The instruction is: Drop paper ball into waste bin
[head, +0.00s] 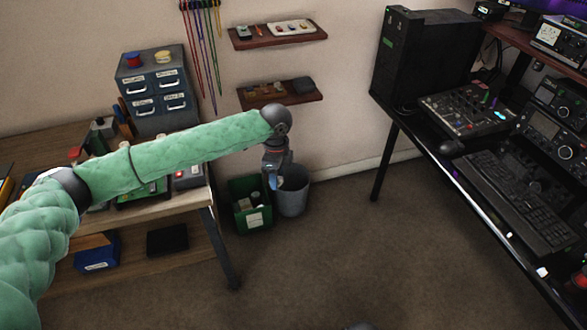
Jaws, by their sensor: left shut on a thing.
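My left gripper (274,180) hangs from my green-sleeved arm and points down. It looks shut, and a small pale bit at its fingertips (280,182) appears to be the paper ball, mostly hidden by the fingers. The grey round waste bin (294,200) stands on the floor by the wall. In the picture the gripper overlaps the bin's left side and the gap beside it; its exact height over the rim is hard to tell.
A green bin (258,219) with items in it stands directly left of the waste bin. A wooden workbench (197,205) with a drawer cabinet (158,88) is at left. A black desk (459,205) with radio gear is at right. The carpet (330,260) between is clear.

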